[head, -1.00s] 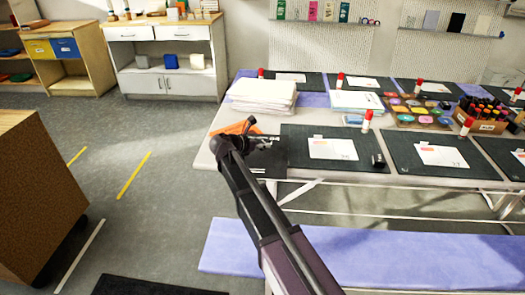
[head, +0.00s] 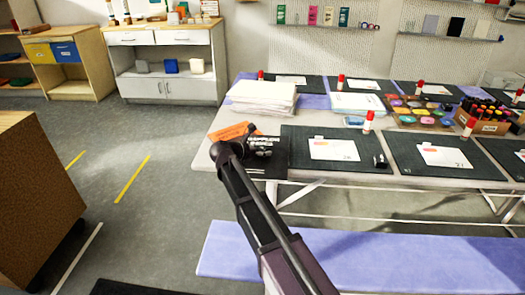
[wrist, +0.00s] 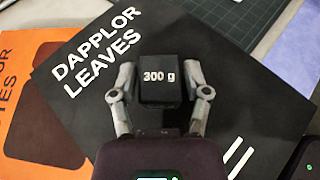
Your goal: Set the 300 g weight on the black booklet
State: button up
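The black booklet (wrist: 85,100), lettered "DAPPLOR LEAVES", lies flat at the left end of the table; part of it shows in the head view (head: 270,168). The 300 g weight (wrist: 160,78) is a small black block with white lettering, upright over the middle of the booklet. My gripper (wrist: 160,82) has one finger close against each side of the weight and looks shut on it. Whether the weight's underside touches the booklet cannot be told. In the head view my gripper (head: 258,142) is low over the booklet, and the weight is hard to make out.
An orange booklet (wrist: 25,105) lies beside the black one, at its left. A dark cutting mat (head: 300,158) with a white sheet adjoins on the right. A paper stack (head: 262,97) stands behind. A lilac bench (head: 350,258) runs along the table's front.

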jog(key=shift+r, duration=0.2)
dwell(0.4)
jog(key=p+v, duration=0.5)
jog(key=v, duration=0.7)
jog(key=shift+s+f, duration=0.1)
jog(key=shift+s, duration=0.05)
dwell(0.5)
